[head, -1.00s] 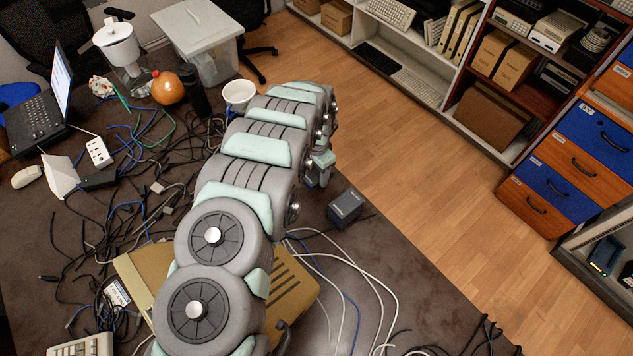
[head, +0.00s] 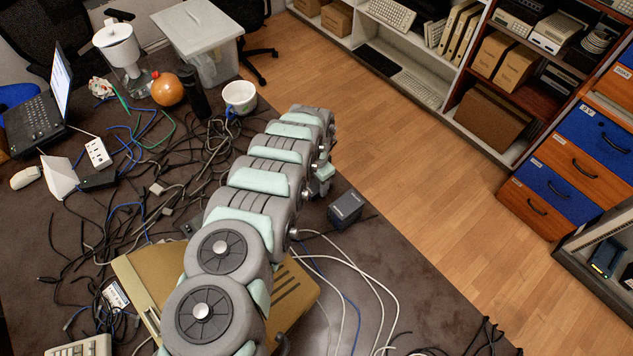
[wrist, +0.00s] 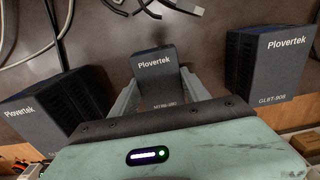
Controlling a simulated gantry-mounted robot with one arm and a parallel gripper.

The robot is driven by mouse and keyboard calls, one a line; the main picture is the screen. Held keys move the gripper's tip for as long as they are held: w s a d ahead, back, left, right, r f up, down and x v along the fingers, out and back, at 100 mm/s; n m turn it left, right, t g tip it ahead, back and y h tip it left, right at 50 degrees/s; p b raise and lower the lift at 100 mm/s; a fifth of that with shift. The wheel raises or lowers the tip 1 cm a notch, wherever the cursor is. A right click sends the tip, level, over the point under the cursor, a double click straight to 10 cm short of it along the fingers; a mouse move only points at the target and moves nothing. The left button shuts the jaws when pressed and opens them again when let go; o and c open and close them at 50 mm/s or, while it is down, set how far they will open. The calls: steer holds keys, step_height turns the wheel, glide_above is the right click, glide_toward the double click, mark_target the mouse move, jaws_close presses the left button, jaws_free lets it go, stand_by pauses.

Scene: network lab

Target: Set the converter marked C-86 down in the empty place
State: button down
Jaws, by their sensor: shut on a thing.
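My gripper (wrist: 160,88) is shut on a dark grey box-shaped converter (wrist: 157,62) with "Plovertek" on its face, seen at the middle of the wrist view. A second line of print on it is partly covered and hard to read; I cannot make out C-86. A dark Plovertek box (wrist: 38,108) stands to the left of my gripper and another, marked like "GLRT-908" (wrist: 270,62), to the right. In the head view a dark grey box (head: 346,208) sits on the table just right of my arm's end; my arm hides the held converter. No empty place can be made out.
The dark table is crowded with tangled black and white cables (head: 130,190). A beige case (head: 140,285) lies under my arm. A white cup (head: 239,97), an orange ball-like object (head: 167,89) and a laptop (head: 40,120) stand farther back.

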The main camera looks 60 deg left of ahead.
mark_target(317, 183)
steer(key=c, duration=0.5)
jaws_free()
steer(key=shift+f, duration=0.1)
step_height(317, 183, up, 12)
steer(key=shift+r+p, duration=0.2)
steer(key=shift+p, duration=0.2)
